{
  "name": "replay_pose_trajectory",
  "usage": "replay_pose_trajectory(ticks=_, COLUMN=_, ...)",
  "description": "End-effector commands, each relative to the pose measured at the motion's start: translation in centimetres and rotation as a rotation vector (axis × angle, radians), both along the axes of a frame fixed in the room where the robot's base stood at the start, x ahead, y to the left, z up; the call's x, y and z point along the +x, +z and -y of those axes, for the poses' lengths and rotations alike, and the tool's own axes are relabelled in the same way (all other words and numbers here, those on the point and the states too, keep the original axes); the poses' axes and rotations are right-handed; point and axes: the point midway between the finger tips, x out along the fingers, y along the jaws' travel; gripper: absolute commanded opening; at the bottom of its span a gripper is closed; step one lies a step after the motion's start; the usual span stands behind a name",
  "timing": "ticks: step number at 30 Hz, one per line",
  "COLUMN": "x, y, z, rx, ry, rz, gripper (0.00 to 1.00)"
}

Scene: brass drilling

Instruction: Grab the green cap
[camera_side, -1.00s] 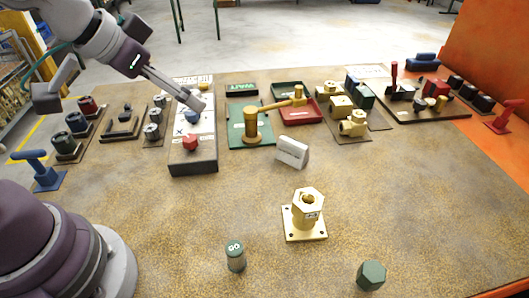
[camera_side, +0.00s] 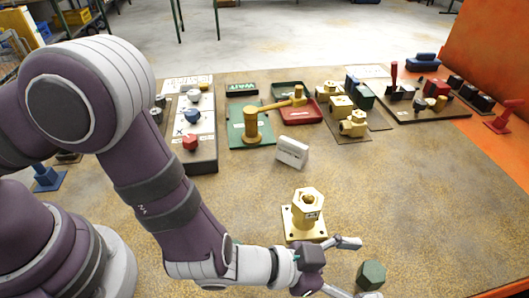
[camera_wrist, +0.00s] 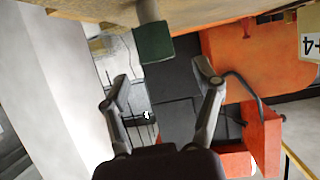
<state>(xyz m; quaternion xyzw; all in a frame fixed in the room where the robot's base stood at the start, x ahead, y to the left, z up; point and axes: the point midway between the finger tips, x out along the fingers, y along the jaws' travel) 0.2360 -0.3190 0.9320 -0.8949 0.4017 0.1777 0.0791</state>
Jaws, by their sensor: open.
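The green cap (camera_side: 371,275) is a dark green hexagonal block near the front edge of the table in the side view. In the wrist view the green cap (camera_wrist: 153,42) shows at top centre, joined to a grey stem. My gripper (camera_side: 358,268) is open and empty, low at the front, its fingers pointing right toward the cap. In the wrist view my gripper (camera_wrist: 160,78) has its two fingers spread, with the cap above the gap between them. I cannot tell whether either finger touches it.
A brass hexagonal fitting on a square plate (camera_side: 303,222) stands just behind my gripper. A white block (camera_side: 292,152) sits farther back. Trays and fixtures line the back of the table. The table right of the brass fitting is clear.

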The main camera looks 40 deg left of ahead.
Motion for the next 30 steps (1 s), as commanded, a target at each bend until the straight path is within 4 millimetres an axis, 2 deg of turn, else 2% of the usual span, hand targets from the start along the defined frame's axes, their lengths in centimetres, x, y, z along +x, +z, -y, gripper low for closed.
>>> replay_pose_trajectory(ticks=1, x=-0.1, y=-1.3, z=-0.1, rx=0.005, ry=0.000, rz=-0.003, gripper=0.65)
replay_pose_trajectory(ticks=6, x=1.6, y=-1.8, z=1.7, rx=0.001, ry=0.000, rz=0.002, gripper=0.65)
replay_pose_trajectory(ticks=15, x=1.9, y=-2.0, z=2.0, rx=0.001, ry=0.000, rz=0.000, gripper=0.64)
replay_pose_trajectory(ticks=30, x=1.9, y=-2.0, z=2.0, rx=0.002, ry=0.001, rz=0.000, gripper=0.00)
